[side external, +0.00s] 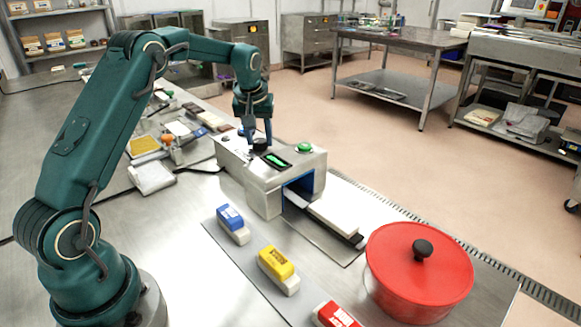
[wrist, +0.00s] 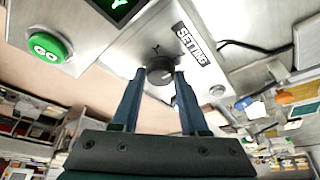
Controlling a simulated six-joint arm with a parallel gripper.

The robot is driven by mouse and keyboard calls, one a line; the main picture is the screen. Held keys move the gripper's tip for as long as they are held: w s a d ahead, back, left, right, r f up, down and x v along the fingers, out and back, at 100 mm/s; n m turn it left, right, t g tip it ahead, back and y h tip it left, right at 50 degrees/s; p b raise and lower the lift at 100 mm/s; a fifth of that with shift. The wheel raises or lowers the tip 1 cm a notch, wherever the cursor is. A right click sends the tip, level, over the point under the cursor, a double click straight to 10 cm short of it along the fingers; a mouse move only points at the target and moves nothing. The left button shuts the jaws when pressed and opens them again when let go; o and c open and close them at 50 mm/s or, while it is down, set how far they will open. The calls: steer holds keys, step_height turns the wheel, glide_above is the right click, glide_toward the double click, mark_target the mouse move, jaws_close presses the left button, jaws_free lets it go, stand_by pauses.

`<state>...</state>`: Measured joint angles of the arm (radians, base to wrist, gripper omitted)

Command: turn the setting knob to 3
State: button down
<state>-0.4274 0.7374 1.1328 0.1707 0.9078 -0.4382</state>
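The setting knob (wrist: 160,73) is a small dark round knob on the metal machine (side external: 262,178), beside a "SETTING" label (wrist: 190,44). My gripper (side external: 259,148) points down at the machine's top, at the knob. In the wrist view, the fingertips of my gripper (wrist: 160,75) stand on either side of the knob, very close to its edges. I cannot tell whether they press on it. The number the knob points to cannot be read. A dark display (side external: 277,160) with a green sign sits on the machine's top.
A green GO button (side external: 304,147) is at the machine's right end. A white block (side external: 334,216) lies at its opening. Blue (side external: 232,223), yellow (side external: 278,268) and red (side external: 336,315) packs lie in front. A red lidded pot (side external: 419,268) stands at right.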

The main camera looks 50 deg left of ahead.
steer(key=shift+m, duration=0.3)
steer(key=m+h, duration=0.1)
steer(key=m, duration=0.1)
steer(key=m+t+h, duration=0.1)
steer(key=m, duration=0.2)
steer(key=shift+s+a, duration=0.15)
steer(key=m+h, duration=0.1)
steer(key=m, duration=0.2)
steer(key=m+h, duration=0.1)
steer(key=m, duration=0.2)
steer(key=shift+a, duration=0.15)
steer(key=shift+m, duration=0.3)
steer(key=shift+c, duration=2.1)
jaws_free()
steer(key=shift+v, duration=2.6)
